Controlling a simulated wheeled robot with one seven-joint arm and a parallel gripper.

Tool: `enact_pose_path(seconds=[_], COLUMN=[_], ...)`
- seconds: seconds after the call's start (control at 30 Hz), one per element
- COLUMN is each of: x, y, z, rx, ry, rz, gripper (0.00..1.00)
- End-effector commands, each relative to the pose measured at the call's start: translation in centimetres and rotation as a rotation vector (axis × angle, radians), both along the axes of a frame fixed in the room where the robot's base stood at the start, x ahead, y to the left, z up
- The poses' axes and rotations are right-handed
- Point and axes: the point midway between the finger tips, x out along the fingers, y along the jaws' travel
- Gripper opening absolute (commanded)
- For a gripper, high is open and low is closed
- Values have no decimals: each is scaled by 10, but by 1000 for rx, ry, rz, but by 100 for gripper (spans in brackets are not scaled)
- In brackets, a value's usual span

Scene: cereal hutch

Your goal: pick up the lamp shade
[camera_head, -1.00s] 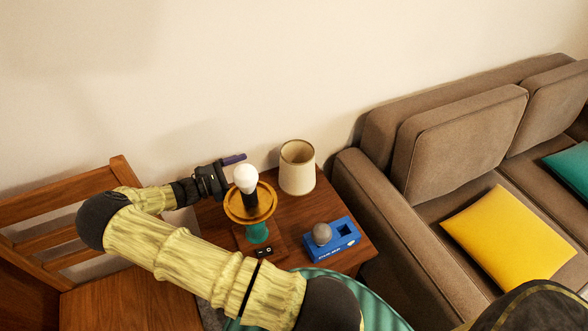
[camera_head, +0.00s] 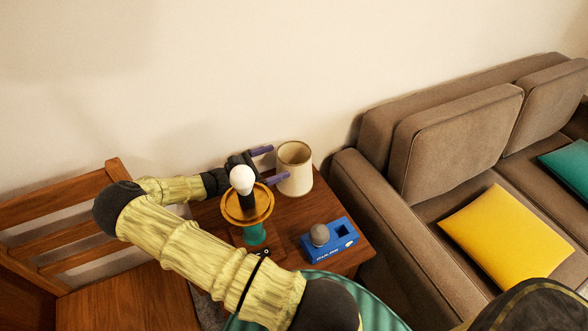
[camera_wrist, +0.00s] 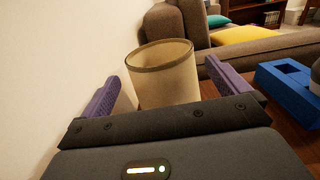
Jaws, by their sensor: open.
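The lamp shade (camera_head: 295,170) is a cream, slightly tapered drum with an open top and a dark rim. It stands upright on the wooden side table (camera_head: 296,232) near the wall. In the wrist view the lamp shade (camera_wrist: 168,82) stands in front of my gripper, between the two fingers in the picture. My gripper (camera_head: 269,164) is open, its purple fingers pointing at the shade from the left. In the wrist view my gripper (camera_wrist: 165,92) holds nothing. Whether a finger touches the shade I cannot tell.
A lamp base with a white bulb (camera_head: 242,179) and gold dish (camera_head: 263,204) stands left of the shade, close to my gripper. A blue block with a grey ball (camera_head: 320,234) sits toward the table's front. A brown sofa (camera_head: 365,200) is right; a wooden chair (camera_head: 115,300) is left.

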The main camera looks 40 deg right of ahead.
Motion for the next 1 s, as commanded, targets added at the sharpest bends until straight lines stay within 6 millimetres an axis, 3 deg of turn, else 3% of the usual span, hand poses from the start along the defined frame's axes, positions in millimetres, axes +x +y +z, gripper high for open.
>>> enact_pose_path(seconds=[0.17, 0.57, 0.83, 1.0], x=[-5, -6, -14, -16], y=[-20, -25, -62, -73], z=[0, 0, 1, 2], rx=[0, -1, -2, 0], ry=[0, 0, 0, 0], rz=[0, -1, -4, -1], gripper=[100, 100, 100, 100])
